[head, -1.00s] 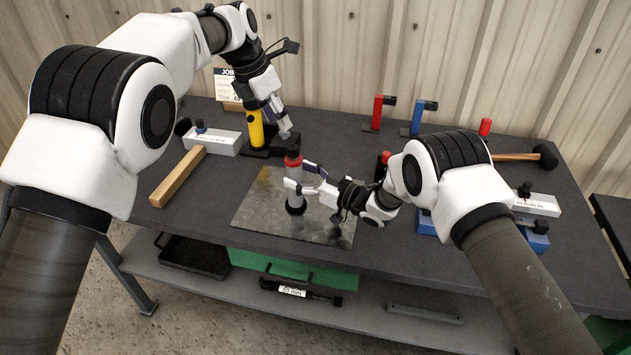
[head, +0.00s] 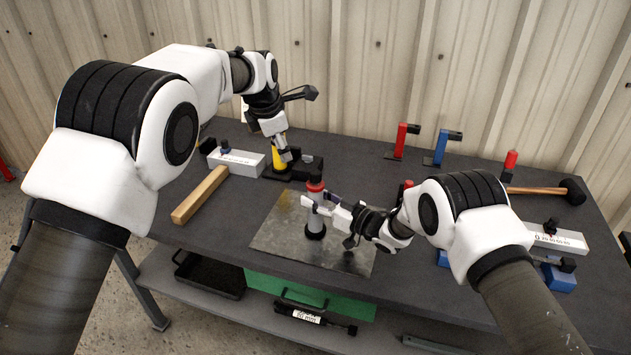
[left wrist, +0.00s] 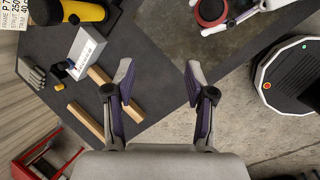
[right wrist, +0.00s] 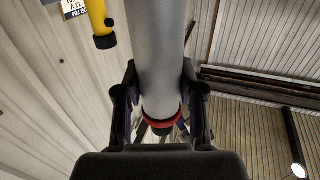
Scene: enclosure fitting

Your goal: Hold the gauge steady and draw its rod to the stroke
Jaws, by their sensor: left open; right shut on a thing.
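The gauge (head: 316,216) is a grey upright cylinder with a red collar, a dark top and a black foot. It stands on a metal plate (head: 270,248). My right gripper (head: 318,203) is shut around its upper body from the right. In the right wrist view the grey body (right wrist: 157,50) fills the space between the fingers, with the red collar close by. My left gripper (head: 287,157) is open and empty, up and left of the gauge, in front of a yellow cylinder (head: 279,160). In the left wrist view the gauge's red top (left wrist: 210,10) lies beyond the open fingers (left wrist: 160,88). No drawn-out rod can be made out.
A white-grey block (head: 236,162) and a wooden bar (head: 200,195) lie at left. Red (head: 401,142) and blue (head: 441,148) stands are at the back. A mallet (head: 570,190) and another marked block (head: 558,237) are at right. The table's front edge is close to the plate.

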